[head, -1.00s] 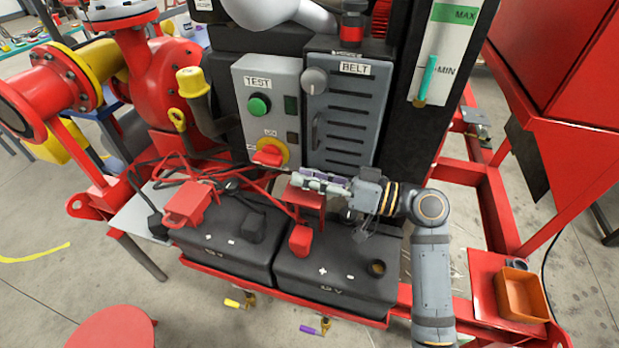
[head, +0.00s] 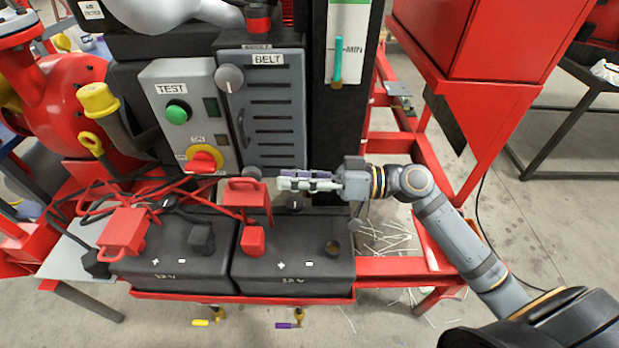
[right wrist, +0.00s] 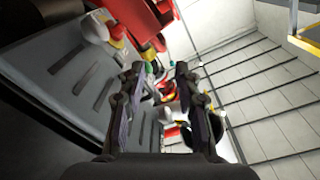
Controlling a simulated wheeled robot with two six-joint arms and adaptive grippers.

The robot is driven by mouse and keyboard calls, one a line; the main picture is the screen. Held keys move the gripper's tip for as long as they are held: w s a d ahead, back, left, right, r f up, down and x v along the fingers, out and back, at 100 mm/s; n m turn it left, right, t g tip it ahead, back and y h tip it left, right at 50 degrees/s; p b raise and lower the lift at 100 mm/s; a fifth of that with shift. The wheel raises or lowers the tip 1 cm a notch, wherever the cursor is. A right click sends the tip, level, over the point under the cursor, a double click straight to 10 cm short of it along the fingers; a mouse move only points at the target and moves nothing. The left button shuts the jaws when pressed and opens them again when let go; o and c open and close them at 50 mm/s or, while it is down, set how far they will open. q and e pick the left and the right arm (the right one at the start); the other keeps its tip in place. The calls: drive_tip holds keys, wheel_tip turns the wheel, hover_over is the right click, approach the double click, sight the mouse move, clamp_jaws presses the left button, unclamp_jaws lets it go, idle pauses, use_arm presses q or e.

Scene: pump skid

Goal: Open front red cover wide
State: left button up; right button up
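Several red covers show on the two black batteries in the head view, and I cannot tell for sure which is the front one. A red cover with a handle-like loop (head: 246,193) stands upright behind the right battery (head: 290,272). A small red cap (head: 252,241) sits in front of it, and another red cover (head: 122,232) is on the left battery (head: 170,262). My right gripper (head: 284,183) points left, just right of the looped cover. In the right wrist view my right gripper (right wrist: 160,80) has its fingers apart with nothing clearly between them. My left gripper is out of view.
A grey panel with a green button (head: 177,112) and a red-yellow switch (head: 203,158) stands behind the batteries, beside the slotted BELT guard (head: 268,115). Red cables (head: 160,190) cross behind the batteries. A red frame rail (head: 400,266) runs under my right arm.

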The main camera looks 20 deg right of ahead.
drive_tip(key=shift+v, duration=1.45)
